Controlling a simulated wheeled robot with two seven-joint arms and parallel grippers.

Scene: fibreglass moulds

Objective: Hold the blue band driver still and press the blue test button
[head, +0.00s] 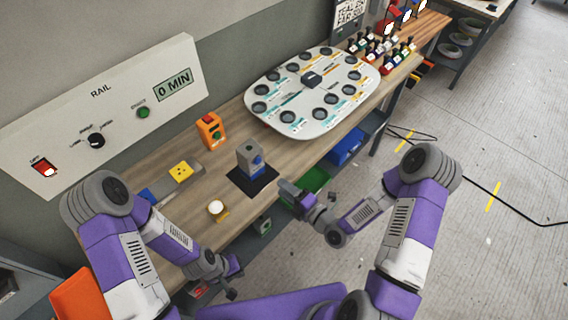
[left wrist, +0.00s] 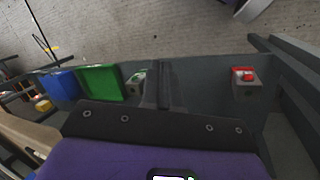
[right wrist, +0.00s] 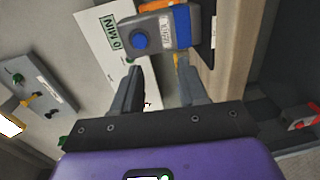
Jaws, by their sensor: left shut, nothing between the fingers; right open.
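The blue band driver (head: 249,158) is a grey block standing upright on a black mat (head: 262,183) on the bench. Its blue test button (right wrist: 140,41) shows on its face in the right wrist view, with the blue band (right wrist: 183,26) beside it. My right gripper (head: 290,190) is open and empty, to the right of the driver and apart from it. In the right wrist view the driver lies just beyond the fingertips (right wrist: 155,75). My left gripper (head: 236,284) is shut and empty, low by the bench's front edge, well away from the driver.
A big oval tray (head: 289,100) lies behind.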

